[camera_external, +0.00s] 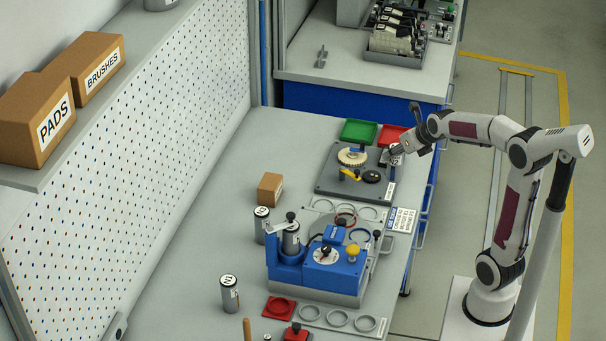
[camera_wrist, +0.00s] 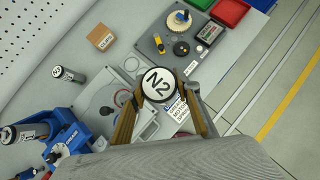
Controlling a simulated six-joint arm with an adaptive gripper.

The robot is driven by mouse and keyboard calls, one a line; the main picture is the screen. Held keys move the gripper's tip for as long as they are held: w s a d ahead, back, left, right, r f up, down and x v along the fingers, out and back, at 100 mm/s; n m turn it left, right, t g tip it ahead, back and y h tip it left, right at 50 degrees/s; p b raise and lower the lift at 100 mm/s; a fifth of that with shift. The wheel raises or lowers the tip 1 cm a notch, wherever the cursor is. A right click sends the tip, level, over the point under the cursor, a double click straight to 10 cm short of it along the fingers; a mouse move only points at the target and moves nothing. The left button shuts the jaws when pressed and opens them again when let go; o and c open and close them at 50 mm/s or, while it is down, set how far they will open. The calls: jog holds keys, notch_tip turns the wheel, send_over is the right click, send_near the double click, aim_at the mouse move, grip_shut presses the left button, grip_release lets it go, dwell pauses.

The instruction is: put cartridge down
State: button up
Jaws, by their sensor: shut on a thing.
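My gripper (camera_external: 394,155) is above the right edge of the bench, near the grey plate with the gear. In the wrist view my gripper (camera_wrist: 160,97) is shut on a cartridge with a white round top marked N2 (camera_wrist: 158,84), its fingers on either side. The held cartridge (camera_external: 392,173) is small and partly hidden in the external view. Its underside is hidden in the wrist view, so I cannot tell whether it touches anything. Other grey cartridges stand on the bench, one (camera_external: 229,294) at the front left and one (camera_external: 261,226) beside the blue machine (camera_external: 330,272).
A grey plate (camera_external: 332,185) carries a gear and a yellow part. Ring holders (camera_external: 338,318) lie in front of the blue machine and behind it. A small carton (camera_external: 270,188), a green tray (camera_external: 359,131) and a red tray (camera_external: 391,135) stand farther back. The left bench is mostly clear.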

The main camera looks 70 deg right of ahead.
jog(key=shift+w+a+f, duration=0.1)
jog(key=shift+w+f, duration=0.25)
jog(key=shift+f, duration=0.25)
jog(key=shift+w+a+f, duration=0.1)
jog(key=shift+w+f, duration=0.2)
jog(key=shift+f, duration=0.25)
jog(key=w+d+f+n+t+y, duration=0.1)
jog(key=w+f+n, duration=0.1)
jog(key=w, duration=1.6)
jog(key=w+d+f+n+y, duration=0.1)
jog(key=w+f+n+y, duration=0.1)
jog(key=w, duration=1.6)
notch_tip(320, 180, up, 6)
jog(key=w+n, duration=0.1)
jog(key=w, duration=0.1)
jog(key=shift+w+a+r+t, duration=0.2)
jog(key=shift+w+t, duration=0.1)
jog(key=shift+f, duration=0.2)
jog(key=shift+f, duration=2.95)
